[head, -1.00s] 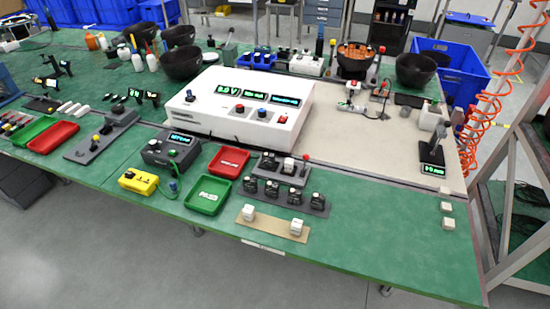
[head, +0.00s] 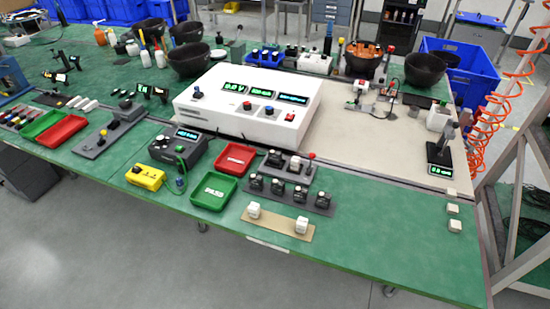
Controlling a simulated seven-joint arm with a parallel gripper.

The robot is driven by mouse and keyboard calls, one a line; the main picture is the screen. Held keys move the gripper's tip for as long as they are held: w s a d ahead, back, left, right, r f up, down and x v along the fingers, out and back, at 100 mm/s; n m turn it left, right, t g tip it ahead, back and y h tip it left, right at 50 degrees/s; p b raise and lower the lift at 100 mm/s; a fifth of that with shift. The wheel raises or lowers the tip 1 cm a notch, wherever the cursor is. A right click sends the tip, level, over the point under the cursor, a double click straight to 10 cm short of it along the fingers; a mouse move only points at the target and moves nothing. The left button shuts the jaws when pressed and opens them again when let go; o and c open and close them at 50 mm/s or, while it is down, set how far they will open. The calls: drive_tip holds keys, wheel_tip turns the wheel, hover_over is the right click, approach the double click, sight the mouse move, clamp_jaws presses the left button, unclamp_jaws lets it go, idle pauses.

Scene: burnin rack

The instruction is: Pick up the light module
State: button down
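I cannot tell which module the task calls the light module. Two small white modules, a left one (head: 253,210) and a right one (head: 301,225), stand apart on a tan strip (head: 277,221) near the table's front edge. Another white module (head: 295,164) sits in a dark grey fixture behind them. Several black modules (head: 278,187) stand in a row on a grey rack (head: 323,211) between the two. Two more small white blocks (head: 454,225) lie at the right of the table. My gripper is not in view.
A green tray (head: 214,192) marked PASS and a red tray (head: 235,158) lie left of the modules. A large white power unit (head: 247,103) stands behind. Green table (head: 370,247) right of the tan strip is clear.

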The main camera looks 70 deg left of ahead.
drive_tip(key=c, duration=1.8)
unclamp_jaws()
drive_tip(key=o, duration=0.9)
